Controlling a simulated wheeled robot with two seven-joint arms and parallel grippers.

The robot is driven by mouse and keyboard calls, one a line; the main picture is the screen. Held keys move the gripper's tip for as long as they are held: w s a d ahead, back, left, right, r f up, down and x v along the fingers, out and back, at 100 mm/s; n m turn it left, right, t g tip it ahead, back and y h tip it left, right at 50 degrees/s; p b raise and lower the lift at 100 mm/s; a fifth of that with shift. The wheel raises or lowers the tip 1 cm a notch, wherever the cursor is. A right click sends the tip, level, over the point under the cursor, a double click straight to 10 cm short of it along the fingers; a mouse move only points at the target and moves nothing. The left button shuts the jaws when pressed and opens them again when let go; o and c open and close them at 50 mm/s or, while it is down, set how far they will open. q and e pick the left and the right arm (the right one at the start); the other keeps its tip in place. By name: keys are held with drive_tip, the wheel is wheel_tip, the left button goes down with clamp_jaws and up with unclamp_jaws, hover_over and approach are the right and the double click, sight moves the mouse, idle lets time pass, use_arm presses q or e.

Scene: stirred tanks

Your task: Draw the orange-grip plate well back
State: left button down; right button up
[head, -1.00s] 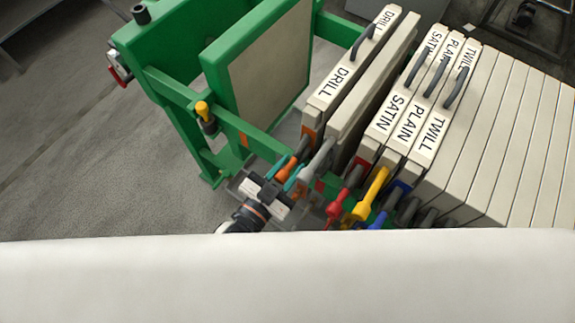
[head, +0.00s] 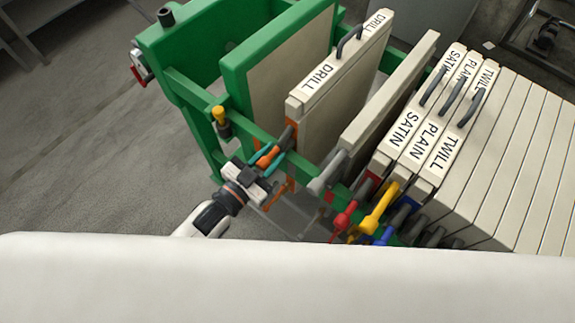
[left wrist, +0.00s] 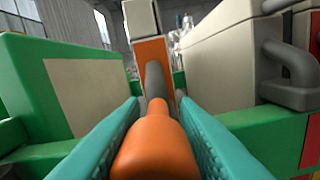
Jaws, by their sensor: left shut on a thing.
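The orange-grip plate is the pale plate labelled DRILL (head: 325,88), with an orange end patch. Its orange grip (head: 268,156) sticks out toward my left gripper (head: 264,168). The gripper's teal fingers are shut on the orange grip, one on each side. In the left wrist view the orange grip (left wrist: 156,145) lies between the fingers, with the plate's orange end (left wrist: 152,62) behind it. The plate stands upright, with a gap to the green end frame on its left and a wider gap to the plain plate on its right. My right gripper is not in view.
The green end frame (head: 235,75) stands to the left. A plain pale plate with a grey grip (head: 325,172) stands to the right, then the SATIN, PLAIN and TWILL plates (head: 455,140) with red, yellow and blue grips. Several unlabelled plates are packed beyond. A green rail runs along the near side.

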use_arm(q)
drive_tip(key=w+a, duration=0.5)
drive_tip(key=a, duration=0.1)
drive_tip(key=shift+a+r, duration=0.15)
drive_tip(key=shift+a, duration=0.15)
drive_tip(key=shift+s, duration=0.1)
drive_tip(key=c, duration=1.2)
unclamp_jaws()
drive_tip(key=shift+o, duration=0.2)
drive_tip(key=b+v, duration=0.2)
drive_tip(key=v, duration=1)
